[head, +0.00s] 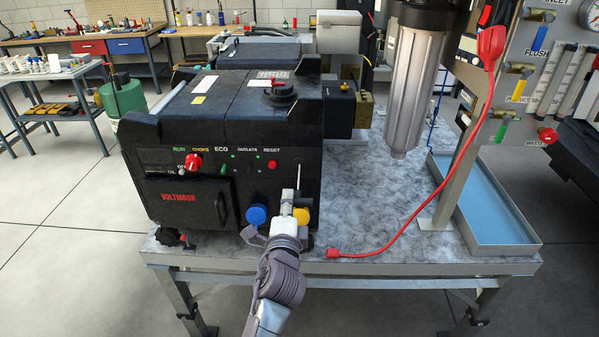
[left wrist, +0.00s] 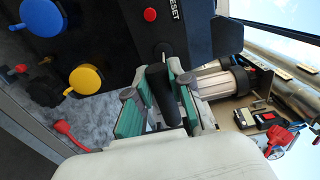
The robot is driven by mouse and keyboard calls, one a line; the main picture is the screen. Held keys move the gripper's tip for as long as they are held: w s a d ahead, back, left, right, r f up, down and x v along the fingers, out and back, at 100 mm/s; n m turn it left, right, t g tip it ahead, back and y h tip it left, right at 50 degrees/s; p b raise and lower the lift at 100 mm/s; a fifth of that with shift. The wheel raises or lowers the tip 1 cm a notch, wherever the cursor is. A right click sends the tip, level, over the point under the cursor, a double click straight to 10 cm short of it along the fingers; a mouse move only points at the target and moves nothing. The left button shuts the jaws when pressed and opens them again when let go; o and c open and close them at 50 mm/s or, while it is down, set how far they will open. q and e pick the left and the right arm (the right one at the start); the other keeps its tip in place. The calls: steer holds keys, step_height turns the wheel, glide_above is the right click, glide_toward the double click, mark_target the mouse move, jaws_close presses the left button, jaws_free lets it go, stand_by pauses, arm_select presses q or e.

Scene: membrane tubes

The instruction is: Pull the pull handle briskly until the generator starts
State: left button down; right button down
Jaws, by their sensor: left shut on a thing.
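The black generator (head: 230,130) stands on a grey-topped metal bench, its front panel with switch, knobs and outlets facing me. My left gripper (head: 289,208) is at the right part of that panel, beside the blue and yellow outlet caps. In the left wrist view, the black pull handle (left wrist: 161,92) sits between the green-padded fingers of the left gripper (left wrist: 163,104), which is shut on it. The handle is close to the panel, below the red reset button (left wrist: 150,14). In the head view the gripper hides the handle. My right gripper is not in view.
The blue cap (head: 256,214) and yellow cap (head: 301,215) are close to the gripper. A red cable (head: 420,232) lies across the bench top (head: 370,200) to the right. A metal filter housing (head: 413,90) and a blue tray (head: 490,205) are further right.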

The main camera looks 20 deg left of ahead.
arm_select(q)
steer(key=b+x, duration=0.1)
steer(key=x, duration=1)
steer(key=shift+f+b, duration=0.2)
steer(key=shift+b, duration=0.15)
steer(key=c, duration=0.7)
jaws_free()
steer(key=shift+r, duration=0.1)
steer(key=shift+s, duration=0.1)
steer(key=shift+s+d, duration=0.15)
steer(key=shift+s, duration=0.15)
steer(key=p+v, duration=0.2)
steer(key=v, duration=0.6)
steer(key=shift+s+r, duration=0.1)
steer(key=shift+s, duration=0.1)
